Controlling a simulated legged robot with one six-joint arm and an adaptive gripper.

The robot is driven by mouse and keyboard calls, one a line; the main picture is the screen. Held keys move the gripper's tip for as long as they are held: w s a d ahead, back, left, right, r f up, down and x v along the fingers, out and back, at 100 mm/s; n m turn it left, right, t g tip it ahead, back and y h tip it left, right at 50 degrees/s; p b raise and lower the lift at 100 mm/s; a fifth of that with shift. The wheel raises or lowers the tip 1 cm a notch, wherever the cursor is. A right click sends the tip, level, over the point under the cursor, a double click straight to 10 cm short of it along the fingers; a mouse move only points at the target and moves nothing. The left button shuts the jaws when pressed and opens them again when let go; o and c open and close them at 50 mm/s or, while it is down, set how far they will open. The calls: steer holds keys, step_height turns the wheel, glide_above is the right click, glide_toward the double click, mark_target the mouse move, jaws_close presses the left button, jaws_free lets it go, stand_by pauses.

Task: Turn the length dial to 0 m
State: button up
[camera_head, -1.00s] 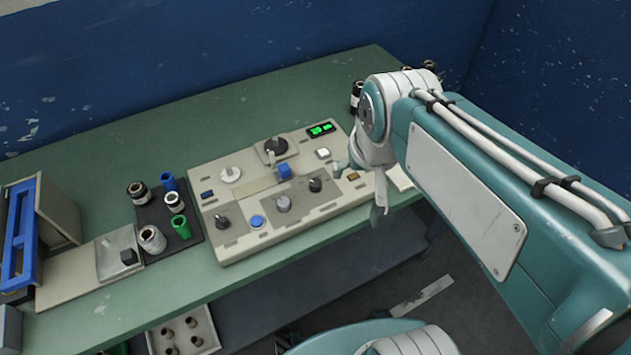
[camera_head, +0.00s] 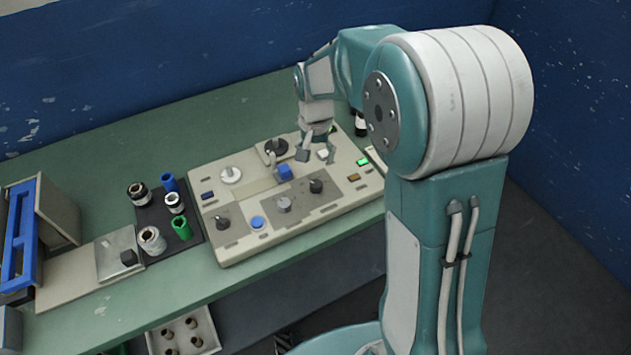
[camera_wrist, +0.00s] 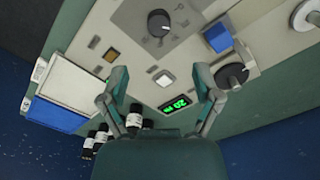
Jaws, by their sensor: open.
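The control panel (camera_head: 240,245) lies on the green bench in the head view and carries several knobs. A black knob (camera_head: 316,186) sits on a grey plate with markings; in the wrist view a black knob (camera_wrist: 158,23) stands on such a plate. I cannot read which is the length dial. A green display (camera_wrist: 174,104) seems to read 20. My gripper (camera_head: 315,156) is open and empty above the panel's back right, its fingers (camera_wrist: 161,78) apart.
A blue square button (camera_head: 285,172), a white knob (camera_head: 230,174) and a blue round button (camera_head: 257,222) are on the panel. A dark mat (camera_head: 154,215) with several rolls is left of it. Black bottles (camera_wrist: 134,118) stand behind.

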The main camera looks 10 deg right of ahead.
mark_target(316, 183)
step_height(316, 183, down, 10)
steer(key=shift+f, duration=0.25)
stand_by(0.3)
jaws_close()
